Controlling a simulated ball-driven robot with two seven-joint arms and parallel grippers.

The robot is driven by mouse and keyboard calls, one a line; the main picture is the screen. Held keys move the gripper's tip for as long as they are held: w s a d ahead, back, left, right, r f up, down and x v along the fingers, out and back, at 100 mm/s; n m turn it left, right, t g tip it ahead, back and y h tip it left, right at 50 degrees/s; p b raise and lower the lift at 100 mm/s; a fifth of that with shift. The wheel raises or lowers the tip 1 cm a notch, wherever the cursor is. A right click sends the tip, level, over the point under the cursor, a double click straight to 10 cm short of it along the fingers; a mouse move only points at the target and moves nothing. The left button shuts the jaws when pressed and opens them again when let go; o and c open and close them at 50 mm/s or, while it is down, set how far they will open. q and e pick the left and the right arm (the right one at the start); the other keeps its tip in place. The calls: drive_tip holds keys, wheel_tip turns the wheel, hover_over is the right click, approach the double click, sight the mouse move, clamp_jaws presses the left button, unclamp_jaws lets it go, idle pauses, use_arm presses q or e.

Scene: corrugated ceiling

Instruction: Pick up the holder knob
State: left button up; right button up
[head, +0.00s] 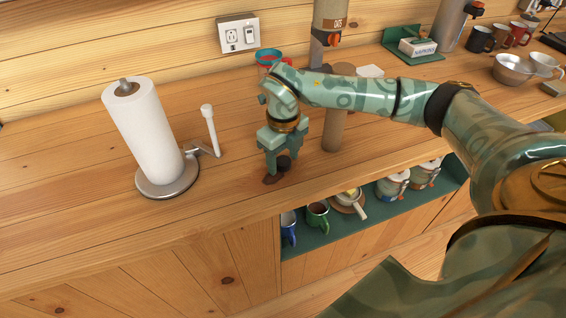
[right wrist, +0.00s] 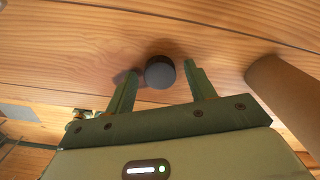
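A dark round knob (head: 284,162), which I take to be the holder knob, is at the wooden counter near its front edge. In the right wrist view the knob (right wrist: 160,72) shows between the tips of my right gripper (right wrist: 161,80). In the head view my right gripper (head: 272,160) points down and partly hides the knob. I cannot tell whether the fingertips reach down to its height. My left gripper is in neither view.
A paper towel roll (head: 143,125) stands on a metal holder (head: 168,186) at left, with a white-tipped arm (head: 209,128) beside it. A brown cylinder (head: 334,120) stands right of my gripper. A red-and-teal cup (head: 268,57) is behind. Mugs sit on the shelf (head: 300,262) below.

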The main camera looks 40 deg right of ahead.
drive_tip(key=c, duration=0.8)
